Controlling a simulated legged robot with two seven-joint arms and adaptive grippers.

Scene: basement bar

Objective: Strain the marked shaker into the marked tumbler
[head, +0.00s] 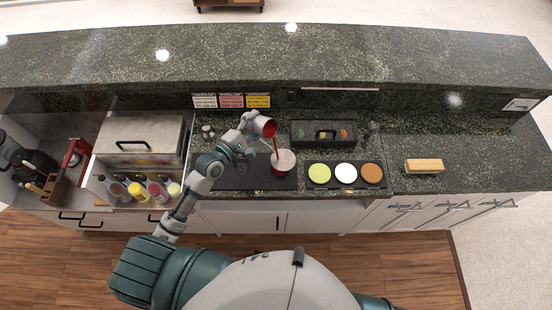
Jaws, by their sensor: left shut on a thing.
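My left gripper (247,123) is shut on the shaker (264,126) and holds it tilted to the right above the counter. The shaker's red mouth or contents show at its right end. A thin red streak runs down from it towards the tumbler (284,164). The tumbler stands on the dark mat (232,177), with a pale top and a red lower part. The streak's lower end meets the tumbler's rim area. Any marks on the shaker or tumbler are too small to tell. My right gripper is out of view.
Right of the tumbler, a dark tray (327,184) holds green, white and brown discs. A dark garnish box (298,141) stands behind. Several bottles (137,190) stand at left. A wooden block (424,166) lies at right. A raised counter ledge (300,62) runs along the back.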

